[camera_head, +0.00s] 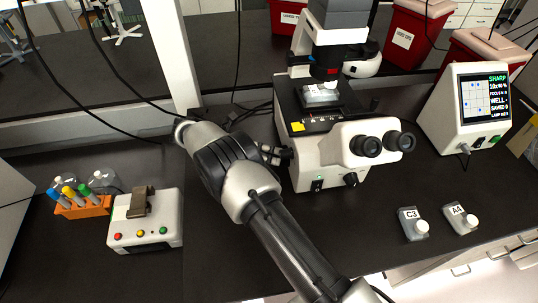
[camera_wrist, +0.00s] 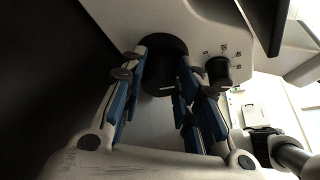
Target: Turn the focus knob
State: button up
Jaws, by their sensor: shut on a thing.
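The white microscope (camera_head: 330,150) stands on the dark bench, with black eyepieces facing front right. The focus knob (camera_wrist: 166,62) is a wide black round knob with a white mark on its face, on the microscope's side. My gripper (camera_wrist: 160,85) has its blue-padded fingers on either side of this knob and is shut on it. In the head view my gripper (camera_head: 276,154) reaches the microscope's left side, and the knob is mostly hidden there. The monitor (camera_head: 466,105) at right reads "SHARP", "10x", "WELL -" and "SAVED 0"; its smaller figures are hard to read.
A smaller black dial (camera_wrist: 218,72) with a scale sits right of the focus knob. A clear plate (camera_head: 320,93) lies on the microscope stage. Plates C3 (camera_head: 413,224) and A4 (camera_head: 460,218) lie at front right. A button box (camera_head: 145,225) and orange tube rack (camera_head: 82,207) stand left.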

jog(key=shift+d+f, duration=0.2)
jog(key=o, duration=1.1)
jog(key=shift+d, duration=0.1)
jog(key=shift+c, duration=0.2)
jog(key=shift+r, duration=0.1)
jog(key=shift+r, duration=0.15)
